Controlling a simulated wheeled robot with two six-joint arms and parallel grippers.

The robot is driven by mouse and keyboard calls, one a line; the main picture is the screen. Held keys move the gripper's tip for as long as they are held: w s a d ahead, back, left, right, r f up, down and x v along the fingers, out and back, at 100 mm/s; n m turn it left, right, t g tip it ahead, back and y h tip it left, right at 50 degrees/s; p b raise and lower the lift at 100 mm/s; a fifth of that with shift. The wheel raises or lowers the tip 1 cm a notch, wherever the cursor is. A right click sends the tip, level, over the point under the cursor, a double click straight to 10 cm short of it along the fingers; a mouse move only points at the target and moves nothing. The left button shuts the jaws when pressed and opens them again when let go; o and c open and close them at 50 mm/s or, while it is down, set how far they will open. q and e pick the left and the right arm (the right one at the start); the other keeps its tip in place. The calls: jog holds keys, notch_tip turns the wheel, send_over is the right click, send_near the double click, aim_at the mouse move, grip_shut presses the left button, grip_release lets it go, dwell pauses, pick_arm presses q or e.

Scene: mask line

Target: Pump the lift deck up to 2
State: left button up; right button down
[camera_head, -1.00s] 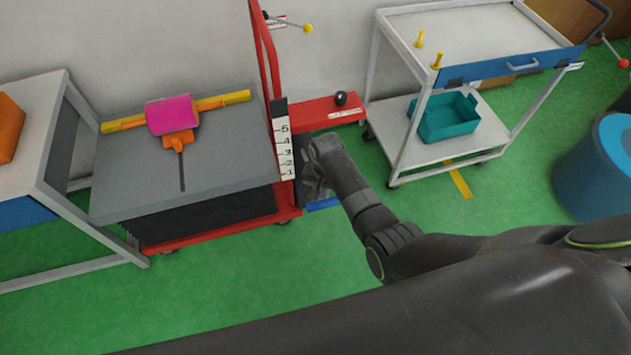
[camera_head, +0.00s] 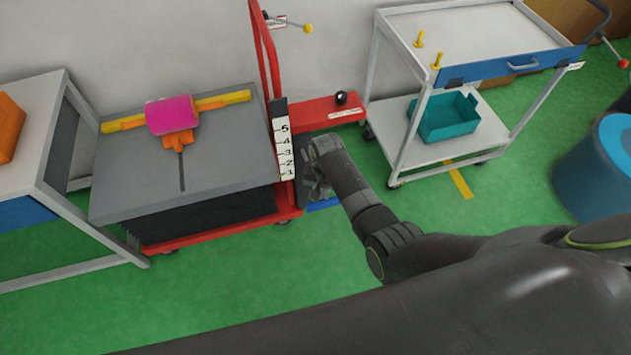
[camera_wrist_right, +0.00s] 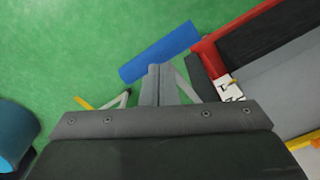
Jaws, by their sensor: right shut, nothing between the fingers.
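The lift deck (camera_head: 225,160) is a grey platform on a red wheeled frame, left of centre in the head view. A white scale (camera_head: 284,152) marked 1 to 5 stands at its right edge. The deck surface is near the low end of the scale; I cannot read an exact level. A blue pedal-like bar (camera_head: 324,204) lies low beside the frame and also shows in the right wrist view (camera_wrist_right: 160,52). My right gripper (camera_head: 316,190) is shut and empty, close to this bar; its fingertips (camera_wrist_right: 160,68) appear just by the bar's edge. Contact is unclear. My left gripper is out of view.
A magenta and orange part with yellow bars (camera_head: 172,118) rests on the deck. A black knob (camera_head: 341,98) sits on the red base. A white cart (camera_head: 395,105) with a teal bin (camera_head: 447,125) stands right; a blue drum (camera_head: 595,175) is farther right. Green floor is open in front.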

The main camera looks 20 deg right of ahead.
notch_tip(320, 180, down, 15)
jog(key=b, duration=1.1)
jog(key=shift+w+r+b, duration=0.2)
jog(key=shift+w+b, duration=0.1)
jog(key=shift+w, duration=0.05)
dwell(0.5)
jog(key=p, duration=1.6)
send_near(324, 204)
jog(key=f, duration=0.3)
jog(key=w+f, duration=0.1)
jog(key=f, duration=0.1)
jog(key=shift+w+d+f, duration=0.1)
jog(key=shift+d, duration=0.15)
jog(key=shift+f, duration=0.1)
jog(key=f+b, duration=0.7)
jog(key=f, duration=0.1)
jog(key=shift+w, duration=0.25)
